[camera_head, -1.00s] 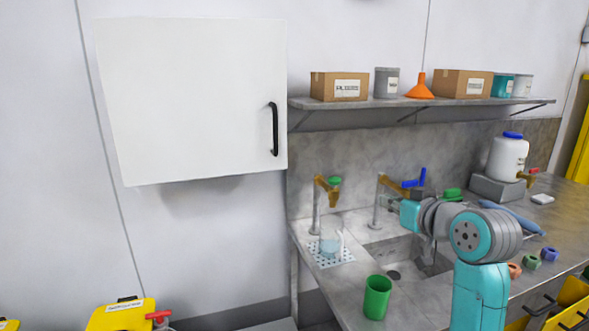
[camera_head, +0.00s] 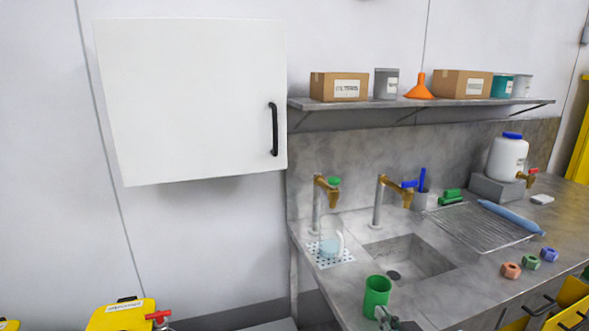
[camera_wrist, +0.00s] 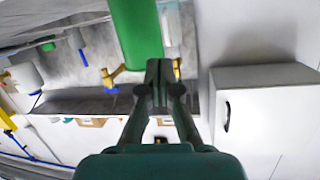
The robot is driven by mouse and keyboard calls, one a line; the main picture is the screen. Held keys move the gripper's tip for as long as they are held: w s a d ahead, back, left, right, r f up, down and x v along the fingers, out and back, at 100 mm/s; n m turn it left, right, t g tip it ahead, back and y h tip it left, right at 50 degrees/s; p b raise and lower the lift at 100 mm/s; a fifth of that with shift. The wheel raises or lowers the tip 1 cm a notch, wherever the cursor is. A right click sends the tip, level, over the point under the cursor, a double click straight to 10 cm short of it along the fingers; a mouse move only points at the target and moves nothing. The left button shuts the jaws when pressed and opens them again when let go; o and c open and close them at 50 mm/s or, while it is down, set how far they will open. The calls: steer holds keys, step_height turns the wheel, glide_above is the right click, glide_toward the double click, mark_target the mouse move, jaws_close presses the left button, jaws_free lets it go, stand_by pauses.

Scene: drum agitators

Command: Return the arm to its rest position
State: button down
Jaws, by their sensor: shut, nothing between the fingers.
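My gripper shows in the wrist view (camera_wrist: 158,92) with its two dark fingertips together and nothing between them. In the head view only a small grey part of it (camera_head: 386,319) shows at the bottom edge, just below the green cup (camera_head: 376,297). The cup stands upright on the counter by the sink's front left. In the wrist view, which is upside down, the cup (camera_wrist: 135,38) appears large right beside the fingertips. I cannot tell whether they touch it. The rest of my arm is out of the head view.
The sink (camera_head: 410,257) and both taps, green-handled (camera_head: 328,188) and blue-handled (camera_head: 388,190), are unobstructed. A clear beaker (camera_head: 330,248) stands on the perforated plate. A wire rack (camera_head: 478,227) and several coloured nuts lie to the right. The white cabinet (camera_head: 195,100) is shut.

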steer(key=s+f+m+h, duration=0.1)
steer(key=s+f, duration=0.6)
steer(key=s, duration=0.4)
steer(key=s+f+h, duration=0.1)
steer(key=s+f, duration=0.7)
steer(key=s, duration=0.4)
steer(key=a+f+v, duration=0.2)
steer(key=v, duration=2.3)
steer(key=shift+s+n, duration=0.4)
steer(key=shift+s, duration=0.05)
